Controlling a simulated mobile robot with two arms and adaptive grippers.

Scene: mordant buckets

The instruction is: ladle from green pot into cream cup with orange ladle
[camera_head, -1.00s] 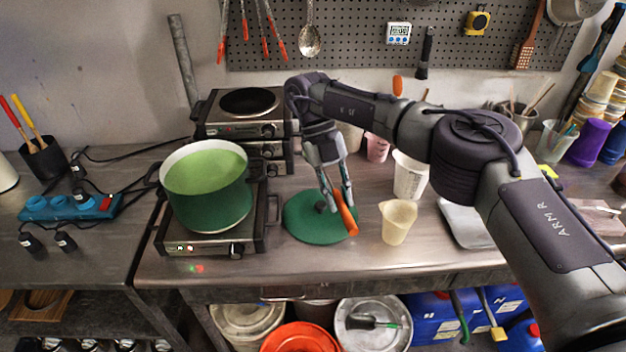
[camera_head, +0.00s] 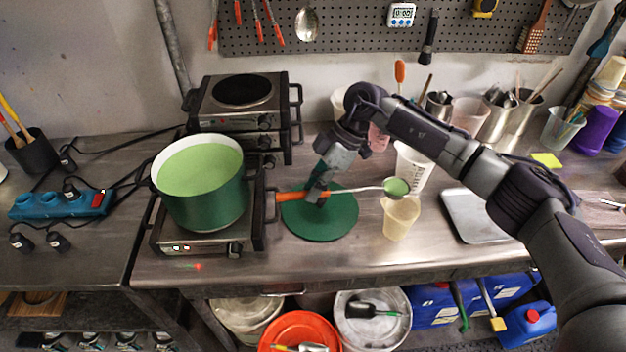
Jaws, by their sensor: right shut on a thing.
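The green pot (camera_head: 208,211) stands on a hot plate at the left, with light green liquid (camera_head: 200,168) inside. My right gripper (camera_head: 318,192) is shut on the orange handle of the orange ladle (camera_head: 289,196), above a green lid. The ladle lies nearly level, its metal stem running right. Its bowl (camera_head: 396,188) holds green liquid and is over the cream cup (camera_head: 400,218), near the cup's back rim. Whether the bowl touches the rim I cannot tell. The cup stands upright on the steel bench. My left gripper is not in view.
The green lid (camera_head: 335,222) lies flat on the bench between the hot plate (camera_head: 180,240) and the cup. A white measuring beaker (camera_head: 412,170) stands just behind the cup. A metal tray (camera_head: 475,216) lies to its right. Stacked burners (camera_head: 240,120) stand behind the pot.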

